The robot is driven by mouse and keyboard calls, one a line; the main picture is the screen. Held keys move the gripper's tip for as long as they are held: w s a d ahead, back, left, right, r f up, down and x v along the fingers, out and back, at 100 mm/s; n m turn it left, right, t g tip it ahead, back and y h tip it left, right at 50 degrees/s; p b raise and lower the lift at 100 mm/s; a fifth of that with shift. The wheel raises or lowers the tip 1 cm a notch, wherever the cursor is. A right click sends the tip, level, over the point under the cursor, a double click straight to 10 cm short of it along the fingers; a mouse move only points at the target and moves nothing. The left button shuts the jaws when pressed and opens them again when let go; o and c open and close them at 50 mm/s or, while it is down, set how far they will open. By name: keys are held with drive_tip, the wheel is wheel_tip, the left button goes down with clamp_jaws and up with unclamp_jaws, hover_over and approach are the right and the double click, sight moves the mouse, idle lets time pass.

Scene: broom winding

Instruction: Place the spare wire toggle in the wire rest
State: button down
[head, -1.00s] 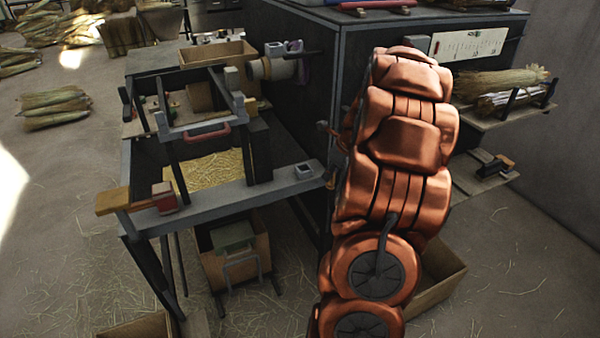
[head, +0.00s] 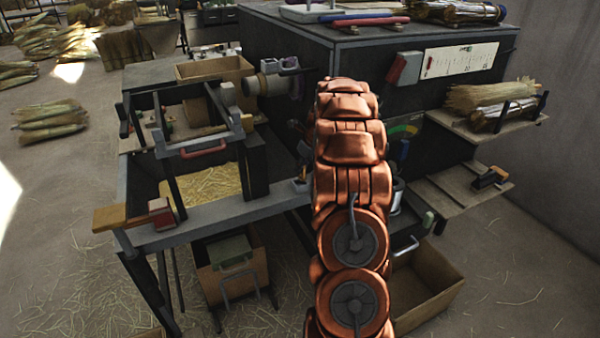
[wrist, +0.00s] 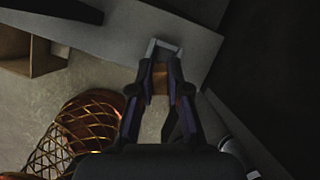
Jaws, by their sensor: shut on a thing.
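My gripper (wrist: 160,72) is shut on a small brown-orange block, which I take for the spare wire toggle (wrist: 160,80), between its fingertips in the wrist view. Just beyond the fingertips is a small grey square-rimmed holder, which looks like the wire rest (wrist: 151,48), on a grey surface. The toggle appears close to the holder's near side; I cannot tell its height or whether they touch. In the head view the holder (head: 301,185) is at the right end of the grey beam, partly covered by my copper arm. The arm hides most of my gripper and the toggle there.
The grey beam (head: 220,207) carries a red block (head: 161,212) at its left end. A dark upright post (head: 254,165) stands on it, left of my arm. A dark cabinet (head: 270,50) rises behind. A cardboard box (head: 430,285) sits low on the right.

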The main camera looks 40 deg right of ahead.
drive_tip(key=shift+w+d+f, duration=0.1)
drive_tip(key=shift+w+f, duration=0.1)
drive_tip(key=shift+w, duration=0.35)
drive_tip(key=shift+f, duration=1.6)
drive_tip(key=shift+f, duration=0.1)
drive_tip(key=c, duration=1.1)
unclamp_jaws()
drive_tip(key=shift+c, duration=0.2)
